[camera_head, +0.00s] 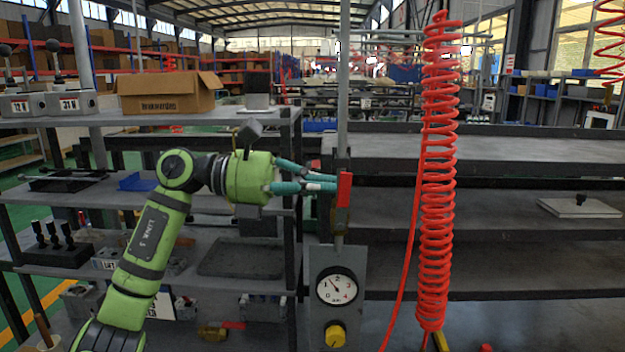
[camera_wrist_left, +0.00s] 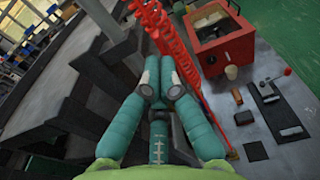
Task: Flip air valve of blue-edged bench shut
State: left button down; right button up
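The air valve's red lever (camera_head: 344,189) stands upright, in line with the grey vertical pipe (camera_head: 343,85). A round pressure gauge (camera_head: 338,287) and a yellow knob (camera_head: 335,335) sit on a panel below it. My left gripper (camera_head: 328,183) reaches in from the left, its teal fingertips just left of the lever; I cannot tell if they touch it. In the left wrist view the fingers (camera_wrist_left: 159,72) bend inward and their tips come together, with nothing visible between them. I cannot make out the lever there, nor a blue bench edge. My right gripper is not in view.
A coiled red hose (camera_head: 438,180) hangs right of the valve. A shelf rack (camera_head: 245,118) on the left holds a cardboard box (camera_head: 166,93) and metal parts. Dark bench shelves (camera_head: 480,195) lie at right. The left wrist view shows a red box (camera_wrist_left: 220,45).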

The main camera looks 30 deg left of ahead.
aim_at(342, 178)
pick_arm(q)
jog(key=shift+d+r+y+p, duration=0.2)
jog(key=shift+y+p, duration=0.1)
jog(key=shift+p, duration=0.3)
jog(key=shift+w+d+g+y+p, duration=0.2)
jog(key=shift+g+y+p, duration=0.2)
jog(key=shift+p, duration=0.1)
jog(key=shift+w+d+r, duration=0.1)
jog(key=shift+w+d, duration=0.2)
jog(key=shift+d, duration=0.25)
jog(key=shift+w+d+r, duration=0.1)
jog(key=shift+w+d, duration=0.15)
jog(key=shift+d, duration=0.4)
